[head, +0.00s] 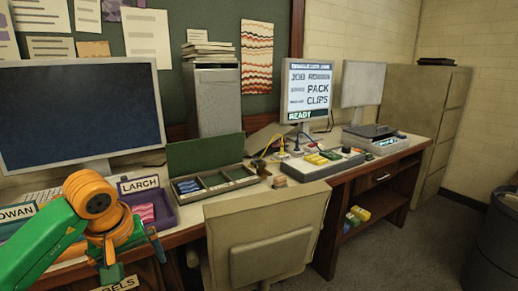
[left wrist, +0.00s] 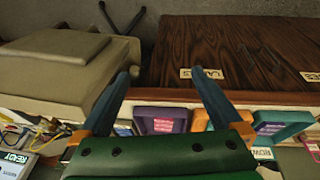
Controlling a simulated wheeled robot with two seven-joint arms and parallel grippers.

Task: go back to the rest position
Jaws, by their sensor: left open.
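My left gripper (head: 132,256) hangs in front of the desk's front edge, low at the left of the head view, below the purple tray labelled LARCH (head: 168,218). In the left wrist view its two blue fingers (left wrist: 161,76) stand wide apart with nothing between them. They lie over the dark wood drawer front (left wrist: 230,50), beside the tan chair. The LARCH tray holds a pink patterned piece. The tray labelled ROWAN (head: 12,229) is mostly hidden behind my green and orange left arm. My right gripper is in neither view.
A tan chair (head: 270,250) stands close to the right of my left gripper. A green-lidded compartment box (head: 246,181) sits behind it. A large monitor (head: 80,110) stands at the left. A grey console (head: 320,168) with yellow and green pieces is further right.

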